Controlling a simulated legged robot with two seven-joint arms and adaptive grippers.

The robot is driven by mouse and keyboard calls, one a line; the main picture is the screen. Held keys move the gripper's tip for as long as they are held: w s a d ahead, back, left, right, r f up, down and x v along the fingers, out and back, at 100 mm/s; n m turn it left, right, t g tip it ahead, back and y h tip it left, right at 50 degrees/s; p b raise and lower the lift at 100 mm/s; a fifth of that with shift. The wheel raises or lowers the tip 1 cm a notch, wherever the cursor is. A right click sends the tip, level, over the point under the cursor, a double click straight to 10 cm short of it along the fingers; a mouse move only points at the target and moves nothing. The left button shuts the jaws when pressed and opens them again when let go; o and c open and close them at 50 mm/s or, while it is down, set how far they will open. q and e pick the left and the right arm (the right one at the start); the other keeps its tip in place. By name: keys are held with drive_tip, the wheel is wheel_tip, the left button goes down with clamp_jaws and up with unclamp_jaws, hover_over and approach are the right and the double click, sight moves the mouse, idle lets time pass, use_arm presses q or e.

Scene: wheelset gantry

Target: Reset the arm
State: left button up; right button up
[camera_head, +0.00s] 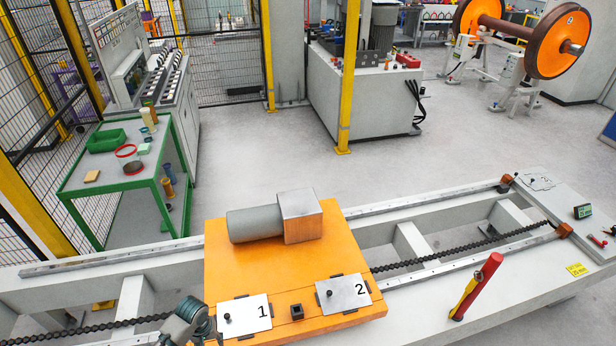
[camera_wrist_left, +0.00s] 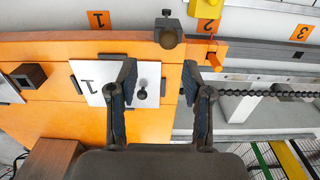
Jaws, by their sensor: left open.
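My left gripper (camera_head: 190,324) is at the bottom edge of the head view, beside the front left corner of the orange carriage (camera_head: 245,266). In the left wrist view the left gripper (camera_wrist_left: 159,68) is open with its two fingers apart and nothing held. A white plate marked 1 (camera_head: 246,318) lies on the carriage and also shows in the left wrist view (camera_wrist_left: 92,80). Its black knob (camera_wrist_left: 140,94) appears between the fingers, nearer the left one; the height gap cannot be told. My right gripper is not in view.
A white plate marked 2 (camera_head: 350,297) and a grey motor (camera_head: 256,223) are on the carriage. A red-and-yellow handle (camera_head: 477,284) stands upright on the right of the gantry. A chain (camera_head: 460,245) runs along the gantry. A green table (camera_head: 110,170) stands at the left.

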use_arm(q)
drive_tip(key=s+d+f+m+t+h, duration=0.15)
drive_tip(key=s+d+m, duration=0.25)
drive_tip(key=s+d, duration=0.7)
drive_tip(key=s+a+r+t+y, duration=0.15)
drive_tip(key=s+r, duration=0.25)
drive_tip(key=s, duration=0.6)
wheel_tip(320, 180, down, 27)
drive_tip(key=s+m+g, duration=0.1)
drive_tip(key=s, duration=0.1)
drive_tip(key=s+a+f, duration=0.1)
drive_tip(key=s+f, duration=0.6)
drive_tip(key=s, duration=0.1)
drive_tip(key=s+a+f+g, duration=0.1)
drive_tip(key=s+a+f, duration=0.1)
drive_tip(key=s+f, duration=0.6)
drive_tip(key=shift+s+a, duration=0.25)
drive_tip(key=shift+s, duration=0.25)
